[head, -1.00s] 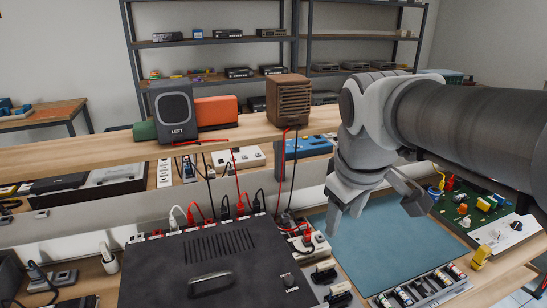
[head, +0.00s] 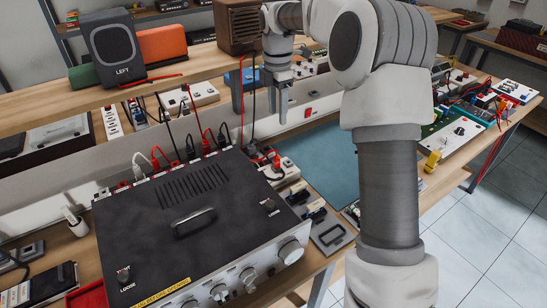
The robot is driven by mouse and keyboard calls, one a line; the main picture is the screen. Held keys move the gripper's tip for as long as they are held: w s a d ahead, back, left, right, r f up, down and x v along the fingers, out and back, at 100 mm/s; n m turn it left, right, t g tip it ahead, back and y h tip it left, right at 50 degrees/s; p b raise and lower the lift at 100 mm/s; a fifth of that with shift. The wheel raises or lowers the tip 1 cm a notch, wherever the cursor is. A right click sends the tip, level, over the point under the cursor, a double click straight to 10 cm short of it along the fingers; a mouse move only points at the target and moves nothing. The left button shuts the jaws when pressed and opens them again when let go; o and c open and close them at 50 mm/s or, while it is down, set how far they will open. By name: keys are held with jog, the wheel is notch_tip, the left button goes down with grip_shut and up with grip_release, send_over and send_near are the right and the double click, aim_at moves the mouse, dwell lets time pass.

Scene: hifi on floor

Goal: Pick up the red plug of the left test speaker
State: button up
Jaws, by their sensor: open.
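The left test speaker (head: 112,48), a dark grey box marked LEFT, stands on the wooden shelf at upper left. A black amplifier (head: 150,235) sits on the bench below, with a row of plugs at its back edge. One red plug (head: 155,156) is beside a white plug (head: 137,168); another red plug (head: 208,138) is farther right among black plugs. Which one belongs to the left speaker I cannot tell. My gripper (head: 260,108) is open and empty, pointing down, to the right of these plugs and in front of the brown speaker's shelf.
A brown speaker (head: 238,27) and an orange box (head: 163,44) stand on the shelf (head: 60,105). Loose red and black cables hang between shelf and bench near my fingers. A red connector (head: 276,160) lies by a power strip. The teal mat (head: 322,155) is mostly clear.

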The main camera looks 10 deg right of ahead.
jog(key=w+f+n, duration=0.1)
jog(key=f, duration=0.1)
jog(key=b, duration=0.1)
send_over(277, 159)
jog(key=f, duration=1.1)
jog(key=shift+s+f, duration=0.25)
jog(key=shift+f, duration=0.1)
jog(key=shift+w+f+b, duration=0.2)
jog(key=shift+f+b, duration=0.05)
jog(key=shift+f, duration=1.15)
jog(key=shift+w+f+b, duration=0.15)
jog(key=shift+f+b, duration=0.05)
jog(key=shift+f, duration=1.15)
grip_shut()
